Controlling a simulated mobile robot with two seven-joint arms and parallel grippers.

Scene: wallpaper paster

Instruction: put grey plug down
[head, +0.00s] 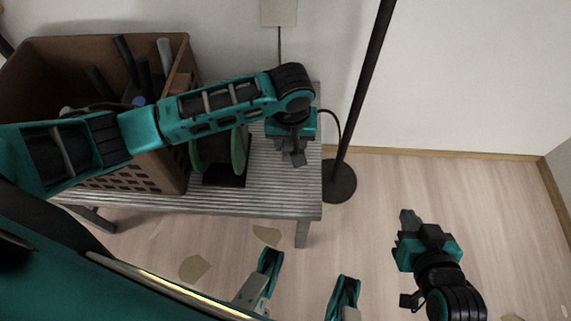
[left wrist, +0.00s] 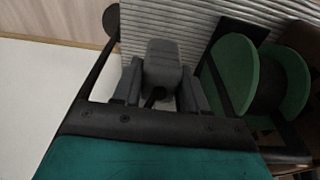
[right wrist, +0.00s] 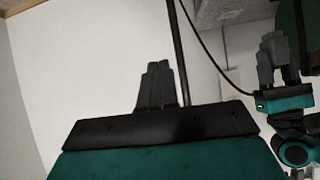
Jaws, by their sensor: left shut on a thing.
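A grey plug (left wrist: 162,66) is between the fingers of my left gripper (left wrist: 160,92) in the left wrist view. The gripper is shut on it. In the head view my left gripper (head: 294,158) is over the right end of the grey slatted bench (head: 250,201); I cannot tell whether the plug touches the slats. The bench is also behind the plug in the left wrist view (left wrist: 170,22). My right gripper (head: 406,216) is out over the floor to the right of the bench, its fingers together and empty. They show together in the right wrist view (right wrist: 157,86) too.
A brown crate (head: 140,172) of tools stands on the bench's left part. A green reel (head: 239,152) stands close left of my left gripper. A black pole on a round base (head: 339,181) stands right of the bench. A black cable (right wrist: 205,50) runs toward my left gripper.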

